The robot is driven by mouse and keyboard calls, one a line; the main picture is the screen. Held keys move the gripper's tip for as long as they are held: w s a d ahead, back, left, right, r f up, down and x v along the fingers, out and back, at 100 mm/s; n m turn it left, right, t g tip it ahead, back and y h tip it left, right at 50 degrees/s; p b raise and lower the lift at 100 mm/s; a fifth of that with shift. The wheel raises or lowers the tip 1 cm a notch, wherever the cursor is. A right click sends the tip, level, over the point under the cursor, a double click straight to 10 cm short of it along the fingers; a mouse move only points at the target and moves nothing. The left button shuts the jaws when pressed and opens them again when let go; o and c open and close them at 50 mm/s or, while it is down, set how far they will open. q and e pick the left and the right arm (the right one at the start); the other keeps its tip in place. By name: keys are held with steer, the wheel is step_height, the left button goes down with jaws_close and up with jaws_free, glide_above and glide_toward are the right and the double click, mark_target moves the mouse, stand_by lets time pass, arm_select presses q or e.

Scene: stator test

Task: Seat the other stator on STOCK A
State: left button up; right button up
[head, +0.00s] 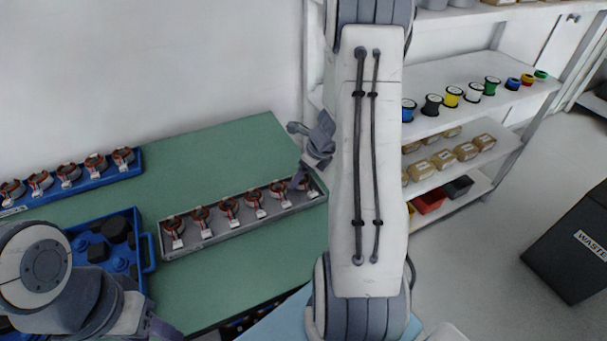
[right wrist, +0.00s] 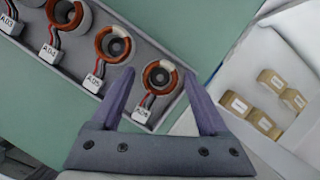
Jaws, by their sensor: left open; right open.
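A grey tray (head: 215,239) on the green table holds a row of several stators with copper-red windings and white tags. Its end stator (right wrist: 160,77) shows in the right wrist view beside another stator (right wrist: 113,45) tagged A05. My right gripper (right wrist: 165,95) is open and empty, its fingers spread on either side of the end stator, not closed on it. In the head view my right gripper (head: 301,155) is over the tray's right end, partly behind my arm. A blue rail (head: 100,182) at the back left holds more stators. My left gripper (head: 160,330) is at the lower left, partly cut off.
A blue case (head: 148,250) with dark parts stands left of the grey tray. White shelves (head: 450,75) with spools (head: 452,97) and boxes are at the right. A dark waste bin (head: 570,250) stands on the floor. The green table (head: 225,155) is clear behind the tray.

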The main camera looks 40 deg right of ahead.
steer(key=shift+r+p, duration=2)
steer(key=shift+r, duration=0.25)
steer(key=o, duration=0.3)
steer(key=shift+o, duration=0.2)
steer(key=shift+f, duration=0.1)
steer(key=p+v, duration=0.3)
steer(key=v, duration=0.7)
steer(key=shift+s+r, duration=0.15)
steer(key=shift+r, duration=0.05)
